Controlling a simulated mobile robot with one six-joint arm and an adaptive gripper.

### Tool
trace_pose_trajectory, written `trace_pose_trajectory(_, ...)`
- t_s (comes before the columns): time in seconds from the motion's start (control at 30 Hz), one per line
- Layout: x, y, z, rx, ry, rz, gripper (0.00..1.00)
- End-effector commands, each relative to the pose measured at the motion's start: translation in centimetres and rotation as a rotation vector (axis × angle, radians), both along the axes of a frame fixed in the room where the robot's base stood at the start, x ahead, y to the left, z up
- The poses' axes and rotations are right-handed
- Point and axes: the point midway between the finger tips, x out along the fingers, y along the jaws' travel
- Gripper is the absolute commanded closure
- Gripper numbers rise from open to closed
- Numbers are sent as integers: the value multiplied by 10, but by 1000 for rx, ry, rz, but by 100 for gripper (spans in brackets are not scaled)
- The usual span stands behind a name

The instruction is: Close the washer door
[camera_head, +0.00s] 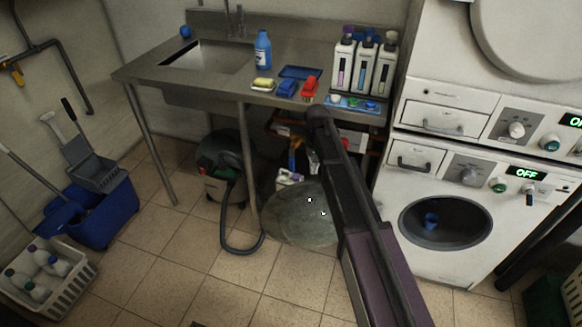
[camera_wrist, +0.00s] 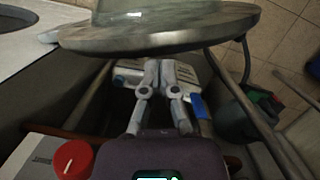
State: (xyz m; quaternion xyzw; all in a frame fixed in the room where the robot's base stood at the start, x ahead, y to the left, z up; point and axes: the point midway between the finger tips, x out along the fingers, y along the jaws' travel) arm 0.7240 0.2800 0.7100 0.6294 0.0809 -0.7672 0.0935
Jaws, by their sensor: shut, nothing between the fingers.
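The washer (camera_head: 425,262) stands at the right in the head view, with its round opening uncovered and a blue cup (camera_head: 431,220) inside. The washer door (camera_head: 290,225), a round glass disc, is swung wide open to the left, partly hidden behind my arm. In the wrist view the door (camera_wrist: 160,38) spans the top, edge toward me. My gripper (camera_wrist: 159,64) is shut and empty, its fingertips close below the door's rim; I cannot tell if they touch. In the head view I cannot make out my gripper clearly.
A metal sink table (camera_head: 225,85) with bottles and sponges stands behind the door. A vacuum cleaner (camera_head: 222,160) with a hose is left of the door. A blue mop bucket (camera_head: 105,210) and a bottle crate (camera_head: 45,270) stand farther left. Tiled floor in front is clear.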

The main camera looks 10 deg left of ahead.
Motion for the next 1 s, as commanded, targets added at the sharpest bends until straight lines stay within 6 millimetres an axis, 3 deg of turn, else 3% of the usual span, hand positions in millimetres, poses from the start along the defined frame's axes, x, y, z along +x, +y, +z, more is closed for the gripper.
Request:
trace_pose_trajectory(0.03, 12, 23, 16, -3, 9, 17, 100)
trace_pose_trajectory(0.1, 17, 46, 24, -8, 21, 32, 100)
trace_pose_trajectory(0.3, 23, 82, 36, -18, 42, 56, 100)
trace_pose_trajectory(1.0, 21, 86, 30, -19, 45, 59, 100)
